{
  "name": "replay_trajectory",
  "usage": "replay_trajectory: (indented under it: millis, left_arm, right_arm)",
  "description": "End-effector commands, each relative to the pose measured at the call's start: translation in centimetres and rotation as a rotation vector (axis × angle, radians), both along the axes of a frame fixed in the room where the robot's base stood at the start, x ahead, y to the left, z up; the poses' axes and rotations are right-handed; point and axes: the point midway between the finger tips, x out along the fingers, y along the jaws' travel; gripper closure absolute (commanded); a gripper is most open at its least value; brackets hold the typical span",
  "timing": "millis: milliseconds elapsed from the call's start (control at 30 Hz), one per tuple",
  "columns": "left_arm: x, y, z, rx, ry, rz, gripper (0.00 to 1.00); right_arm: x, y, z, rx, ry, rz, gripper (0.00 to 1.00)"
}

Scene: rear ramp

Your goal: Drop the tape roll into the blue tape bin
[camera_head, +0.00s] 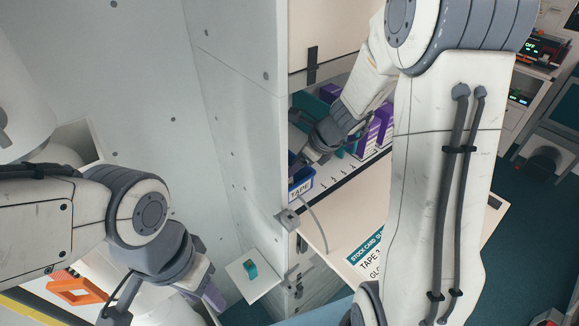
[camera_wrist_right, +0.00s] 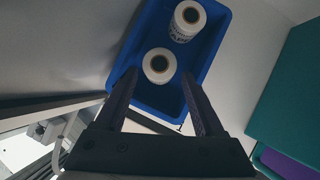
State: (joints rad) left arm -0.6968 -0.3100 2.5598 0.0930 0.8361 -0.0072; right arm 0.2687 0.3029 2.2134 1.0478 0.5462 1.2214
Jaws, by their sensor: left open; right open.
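The blue tape bin (camera_head: 300,188), labelled TAPE, stands at the left end of a cabinet shelf. The right wrist view looks down into this bin (camera_wrist_right: 147,32). A white tape roll (camera_wrist_right: 160,66) shows over the bin between and just beyond my right fingertips, apart from both fingers. A second white roll (camera_wrist_right: 187,20) is deeper in the bin. My right gripper (camera_wrist_right: 160,82) is open at the bin; in the head view its fingertips are mostly hidden. My left gripper (camera_head: 211,297) is open at the lower left, away from the bin.
Purple and teal boxes (camera_head: 372,130) stand on the shelf right of the bin. A stock card (camera_head: 370,262) lies on the pale surface below. A teal object (camera_head: 250,268) sits on a small white stand. A wall (camera_head: 245,150) bounds the cabinet's left side.

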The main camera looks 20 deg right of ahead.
Motion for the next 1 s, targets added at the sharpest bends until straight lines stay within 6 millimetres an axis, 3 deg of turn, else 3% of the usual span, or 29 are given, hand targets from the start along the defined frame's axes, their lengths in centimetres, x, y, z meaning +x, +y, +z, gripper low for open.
replay_trajectory:
  millis: [100, 300, 1000]
  left_arm:
    - [0.0, 0.0, -0.2, 0.001, 0.001, 0.000, 0.55]
    - [0.0, 0.0, -0.3, 0.000, 0.000, 0.000, 0.55]
    - [0.0, 0.0, -0.3, 0.000, 0.000, 0.000, 0.55]
  right_arm:
    - [-0.8, -0.9, 1.9, -0.002, -0.004, -0.001, 0.30]
    - [-1.8, -1.7, 3.8, 0.000, -0.002, -0.002, 0.30]
    - [-1.9, -1.6, 4.1, 0.001, 0.001, 0.003, 0.30]
